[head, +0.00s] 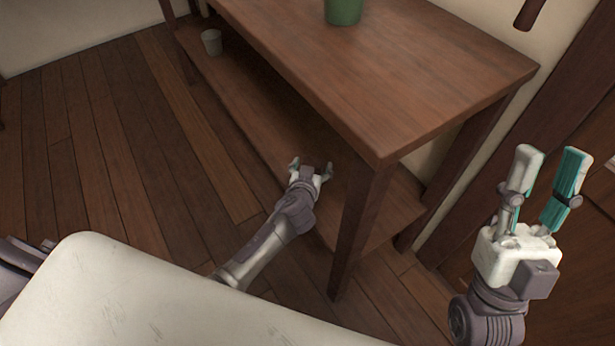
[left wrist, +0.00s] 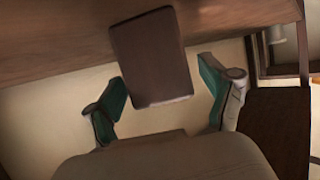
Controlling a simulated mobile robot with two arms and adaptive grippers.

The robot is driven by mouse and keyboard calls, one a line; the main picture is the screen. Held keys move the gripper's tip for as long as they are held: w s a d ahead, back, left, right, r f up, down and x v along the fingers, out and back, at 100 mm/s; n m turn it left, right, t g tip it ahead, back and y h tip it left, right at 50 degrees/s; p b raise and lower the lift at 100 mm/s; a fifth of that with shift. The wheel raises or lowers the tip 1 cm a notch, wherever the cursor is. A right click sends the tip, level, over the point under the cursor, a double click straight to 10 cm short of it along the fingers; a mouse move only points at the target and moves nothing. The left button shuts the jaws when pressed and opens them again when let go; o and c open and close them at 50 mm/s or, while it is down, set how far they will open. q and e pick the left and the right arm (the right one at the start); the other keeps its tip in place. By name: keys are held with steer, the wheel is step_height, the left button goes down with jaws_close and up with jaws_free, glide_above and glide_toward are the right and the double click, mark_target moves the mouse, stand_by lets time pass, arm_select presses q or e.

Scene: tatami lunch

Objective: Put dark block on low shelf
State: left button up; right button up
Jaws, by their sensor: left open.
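The dark block (left wrist: 150,58) is a dark brown box in the left wrist view, ahead of and between the spread fingers of my left gripper (left wrist: 160,82). A gap shows on both sides, so the fingers are not closed on it. In the head view my left gripper (head: 311,168) reaches in at the front edge of the low shelf (head: 245,125), under the tabletop. I cannot make out the block in the head view. Whether it rests on the shelf is unclear. My right gripper (head: 549,158) is raised at the right, open and empty.
The wooden table (head: 400,85) has a green pot (head: 343,10) on top. A small grey cup (head: 211,41) stands at the far end of the low shelf. A front table leg (head: 357,230) is right of my left arm. Open floor (head: 100,140) lies left.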

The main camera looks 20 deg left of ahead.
arm_select(q)
steer(key=p+v, duration=0.1)
steer(key=v, duration=0.3)
steer(key=shift+s+r, duration=0.25)
steer(key=shift+s, duration=0.05)
steer(key=p+v, duration=0.2)
steer(key=v, duration=0.4)
steer(key=shift+s+d+r, duration=0.1)
steer(key=shift+s+r, duration=0.1)
steer(key=shift+s, duration=0.4)
arm_select(e)
steer(key=w+f+g+h, duration=0.3)
steer(key=w+f+g, duration=0.5)
steer(key=f, duration=0.1)
steer(key=shift+w+a+f, duration=0.2)
steer(key=shift+a+f, duration=0.05)
steer(key=shift+a, duration=0.1)
